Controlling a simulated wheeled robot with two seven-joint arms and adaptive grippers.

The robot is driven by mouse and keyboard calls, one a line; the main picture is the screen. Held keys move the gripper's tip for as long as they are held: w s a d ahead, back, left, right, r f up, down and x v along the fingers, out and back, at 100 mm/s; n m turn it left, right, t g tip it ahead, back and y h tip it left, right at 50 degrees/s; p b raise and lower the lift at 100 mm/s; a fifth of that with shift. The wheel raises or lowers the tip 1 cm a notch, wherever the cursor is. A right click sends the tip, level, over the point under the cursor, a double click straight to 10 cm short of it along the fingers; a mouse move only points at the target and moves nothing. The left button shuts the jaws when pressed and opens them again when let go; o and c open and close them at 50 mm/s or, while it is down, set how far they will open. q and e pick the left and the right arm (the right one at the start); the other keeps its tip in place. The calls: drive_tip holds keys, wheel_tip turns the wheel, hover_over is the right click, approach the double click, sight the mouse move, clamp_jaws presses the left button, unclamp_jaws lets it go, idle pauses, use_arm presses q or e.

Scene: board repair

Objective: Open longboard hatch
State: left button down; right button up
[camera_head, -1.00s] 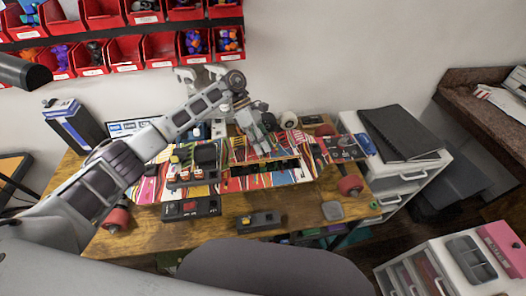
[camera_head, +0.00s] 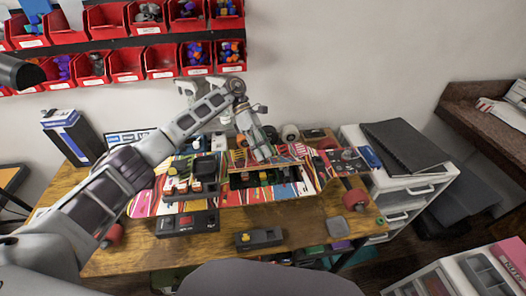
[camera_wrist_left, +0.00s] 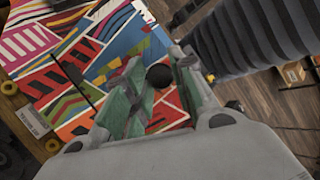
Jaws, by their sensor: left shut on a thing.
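The longboard (camera_head: 311,183), with a colourful striped deck, lies across the wooden table. A long dark opening (camera_head: 262,178) with parts inside shows in its middle. A striped hatch panel (camera_head: 282,156) seems to stand tilted along the back edge of the opening; its exact angle is hard to tell. My left gripper (camera_head: 260,156) reaches down to this panel from behind. In the left wrist view, its green-padded fingers (camera_wrist_left: 153,92) are shut on a round black knob (camera_wrist_left: 159,76) above the striped surface. My right gripper is not in view.
Black electronic modules (camera_head: 187,223) and a small device (camera_head: 259,238) lie in front of the board. Red wheels (camera_head: 356,199) stick out at its ends. A white drawer unit (camera_head: 407,187) carrying a black folder (camera_head: 403,143) stands at the right. Red bins (camera_head: 126,63) hang behind.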

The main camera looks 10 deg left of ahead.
use_arm(q)
drive_tip(key=c, duration=1.6)
unclamp_jaws()
drive_tip(key=o, duration=0.4)
drive_tip(key=shift+r, duration=5.05)
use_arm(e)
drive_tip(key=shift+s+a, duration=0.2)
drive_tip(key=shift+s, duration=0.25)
use_arm(q)
drive_tip(key=shift+c, duration=0.3)
